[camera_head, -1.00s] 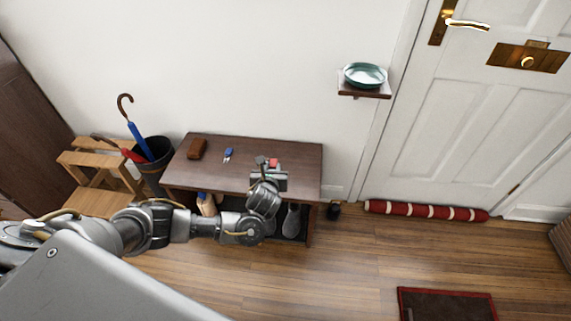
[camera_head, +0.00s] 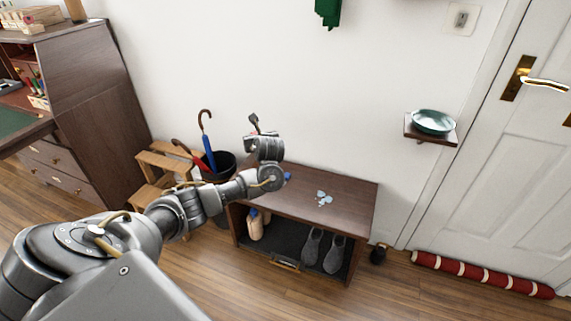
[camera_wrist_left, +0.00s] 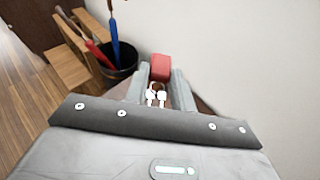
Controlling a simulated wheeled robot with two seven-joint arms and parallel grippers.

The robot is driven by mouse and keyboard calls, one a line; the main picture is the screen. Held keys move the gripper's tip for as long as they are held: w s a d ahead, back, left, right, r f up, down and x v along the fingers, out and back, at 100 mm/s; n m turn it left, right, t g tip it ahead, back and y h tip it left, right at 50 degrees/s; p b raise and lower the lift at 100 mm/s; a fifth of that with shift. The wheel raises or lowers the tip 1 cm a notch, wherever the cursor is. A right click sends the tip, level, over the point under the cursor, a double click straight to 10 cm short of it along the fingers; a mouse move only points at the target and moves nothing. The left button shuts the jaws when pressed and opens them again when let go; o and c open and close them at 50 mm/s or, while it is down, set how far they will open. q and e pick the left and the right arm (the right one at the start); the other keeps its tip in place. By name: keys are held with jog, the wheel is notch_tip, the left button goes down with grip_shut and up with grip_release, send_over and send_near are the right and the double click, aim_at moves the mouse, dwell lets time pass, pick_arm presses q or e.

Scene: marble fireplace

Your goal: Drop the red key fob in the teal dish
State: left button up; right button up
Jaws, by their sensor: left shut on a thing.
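The red key fob (camera_wrist_left: 160,67) shows in the left wrist view between the two fingers of my left gripper (camera_wrist_left: 163,82), with small pale metal keys (camera_wrist_left: 156,96) by it. In the head view my left gripper (camera_head: 253,121) is raised above the left end of the bench, against the white wall; the fob cannot be made out there. The teal dish (camera_head: 433,122) sits on a small wooden wall shelf (camera_head: 445,138) to the right of the gripper, well apart from it. My right gripper is not in view.
The dark wooden bench (camera_head: 350,203) bears a pale bluish cluster (camera_head: 323,198) and a blue item (camera_head: 288,177), with grey shoes (camera_head: 312,246) beneath. An umbrella bin (camera_head: 224,166) stands left. The wall between gripper and shelf is clear. A door stands right.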

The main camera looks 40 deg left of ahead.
pick_arm(q)
jog(key=s+a+r+n+g+y, duration=0.1)
jog(key=s+a+r+n+g, duration=0.15)
jog(key=a, duration=0.55)
jog(key=s+a+r+n+g+y, duration=0.1)
jog(key=s+a+r+g, duration=0.2)
jog(key=a, duration=0.5)
jog(key=w+d+m+t+h, duration=0.2)
jog(key=d+m+t, duration=0.15)
jog(key=d, duration=0.85)
jog(key=w+d+m+t+h, duration=0.25)
jog(key=d+t, duration=0.25)
jog(key=d, duration=0.7)
jog(key=s+d+r+m+t+h, duration=0.1)
jog(key=s+d+r+m+h, duration=0.1)
jog(key=d, duration=0.6)
jog(key=s+d+r+m+h, duration=0.3)
jog(key=d+r, duration=0.2)
jog(key=d, duration=0.3)
jog(key=s+d+r+m+t+h, duration=0.1)
jog(key=s+d+r+m+h, duration=0.2)
jog(key=d, duration=0.5)
jog(key=shift+d+r+t, duration=0.3)
jog(key=shift+d+r, duration=0.05)
jog(key=shift+d, duration=0.05)
